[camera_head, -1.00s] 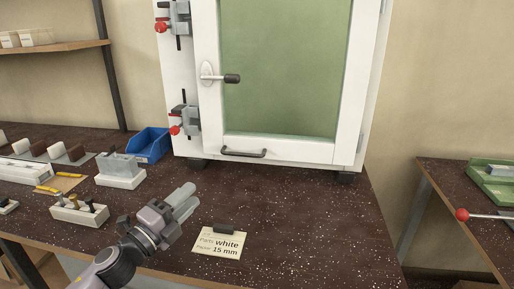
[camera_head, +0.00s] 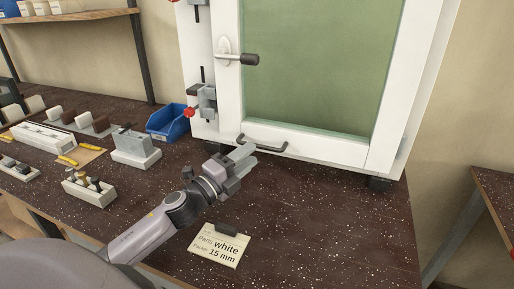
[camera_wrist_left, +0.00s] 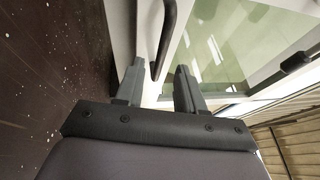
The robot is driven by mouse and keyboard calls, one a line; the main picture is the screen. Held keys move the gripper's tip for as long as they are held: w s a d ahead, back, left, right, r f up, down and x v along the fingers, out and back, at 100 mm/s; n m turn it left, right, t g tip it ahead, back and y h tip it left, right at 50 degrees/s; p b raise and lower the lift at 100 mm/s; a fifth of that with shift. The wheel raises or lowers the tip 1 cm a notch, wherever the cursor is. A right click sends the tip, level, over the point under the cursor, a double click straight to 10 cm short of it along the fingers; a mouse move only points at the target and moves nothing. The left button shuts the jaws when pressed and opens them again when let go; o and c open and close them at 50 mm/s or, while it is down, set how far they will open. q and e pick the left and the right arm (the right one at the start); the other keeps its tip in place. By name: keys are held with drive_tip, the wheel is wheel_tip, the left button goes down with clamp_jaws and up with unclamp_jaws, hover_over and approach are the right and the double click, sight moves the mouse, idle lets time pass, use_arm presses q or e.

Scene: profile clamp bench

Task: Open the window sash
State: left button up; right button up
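The white window sash (camera_head: 405,110) with its green pane (camera_head: 310,65) stands upright in its frame on the bench and looks shut. A lever handle (camera_head: 237,58) with a dark grip sits on its left side, pointing right; its dark grip also shows in the left wrist view (camera_wrist_left: 296,62). A dark bar handle (camera_head: 268,150) runs along the bottom rail. My left gripper (camera_head: 247,155) is at the left end of this bar. In the left wrist view, the open fingers (camera_wrist_left: 160,70) have the bar (camera_wrist_left: 166,35) between and ahead of them; contact is unclear. My right gripper is out of view.
Red-tipped clamps (camera_head: 203,98) hold the frame's left side. A blue bin (camera_head: 167,122), a grey-white block (camera_head: 135,148) and a holder with pegs (camera_head: 90,188) stand to the left. A label card (camera_head: 219,246) lies in front. The bench right of it is clear.

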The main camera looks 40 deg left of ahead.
use_arm(q)
drive_tip(key=shift+x, duration=1.8)
clamp_jaws()
